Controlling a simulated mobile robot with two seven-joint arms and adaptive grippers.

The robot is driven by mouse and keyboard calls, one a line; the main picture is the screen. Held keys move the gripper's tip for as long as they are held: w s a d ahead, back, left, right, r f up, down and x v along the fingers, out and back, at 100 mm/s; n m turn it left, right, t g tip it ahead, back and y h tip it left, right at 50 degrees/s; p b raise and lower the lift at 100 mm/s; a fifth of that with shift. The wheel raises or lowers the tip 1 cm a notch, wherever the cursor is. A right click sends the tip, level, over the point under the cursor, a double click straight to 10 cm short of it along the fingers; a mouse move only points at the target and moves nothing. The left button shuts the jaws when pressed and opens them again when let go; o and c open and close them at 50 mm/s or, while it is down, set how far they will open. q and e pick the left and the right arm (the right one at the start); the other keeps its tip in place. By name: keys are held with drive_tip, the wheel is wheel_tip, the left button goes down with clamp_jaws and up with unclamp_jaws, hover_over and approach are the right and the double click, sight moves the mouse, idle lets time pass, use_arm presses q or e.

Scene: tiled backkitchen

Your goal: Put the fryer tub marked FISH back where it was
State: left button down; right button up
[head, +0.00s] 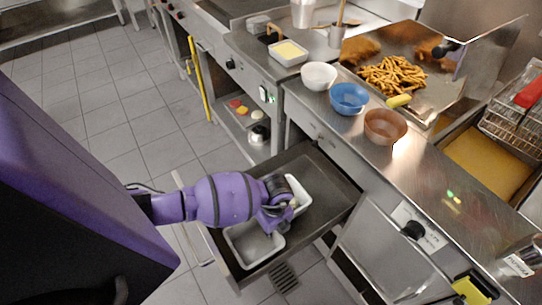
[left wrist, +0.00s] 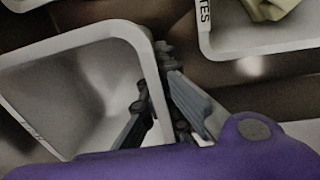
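A pale, empty-looking fryer tub (head: 238,255) is in the pulled-out drawer, at its near left end. In the left wrist view this tub (left wrist: 50,85) fills the left side; a small mark on its wall is too blurred to read surely. My left gripper (head: 276,222) is at the tub's right side. In the left wrist view its fingers (left wrist: 160,110) straddle the tub's wall, one inside and one outside; whether they press on it is unclear. A second white tub (head: 301,190) lies behind the gripper, partly hidden. My right gripper is not in view.
The drawer (head: 325,180) has bare floor right of the tubs. In the left wrist view a neighbouring tub (left wrist: 240,40) shows a label ending "TES" and pale contents. Above, the counter (head: 330,130) holds a white bowl (head: 319,75), blue bowl (head: 349,98) and brown bowl (head: 385,126).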

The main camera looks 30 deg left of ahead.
use_arm(q)
wheel_tip(320, 180, down, 6)
drive_tip(key=shift+r+b, duration=0.2)
drive_tip(key=shift+b, duration=0.3)
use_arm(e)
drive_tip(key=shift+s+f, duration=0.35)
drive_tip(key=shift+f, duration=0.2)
use_arm(q)
drive_tip(key=shift+f, duration=0.1)
drive_tip(key=c, duration=2)
unclamp_jaws()
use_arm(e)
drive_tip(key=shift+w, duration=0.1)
